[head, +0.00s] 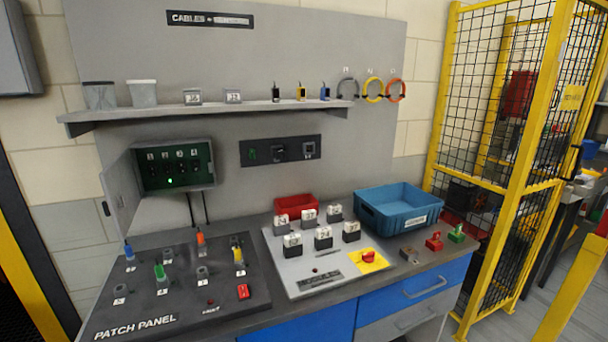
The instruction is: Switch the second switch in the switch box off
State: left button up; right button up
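The grey switch box (214,168) is on the back panel, left of centre, below the shelf. Its door (122,192) stands open to the left. Inside, a dark green panel (148,176) carries a row of small dark switches under white number marks. A green light (170,181) glows below the second switch (168,169). The switch's lever position is too small to tell. Neither of my grippers shows in the head view.
Below the box lies a patch panel (150,305) with upright coloured plugs. Right of it are a grey board (292,268) with numbered blocks, a red bin (295,204) and a blue crate (376,222). A shelf (215,112) overhangs the box. Yellow fencing (520,190) stands right.

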aim_at(167, 166)
jog(key=j+u, duration=0.2)
jog(key=j, duration=2.15)
jog(key=k+l, duration=0.1)
jog(key=l, duration=0.75)
jog(key=k+l, duration=0.15)
jog(key=l, duration=0.3)
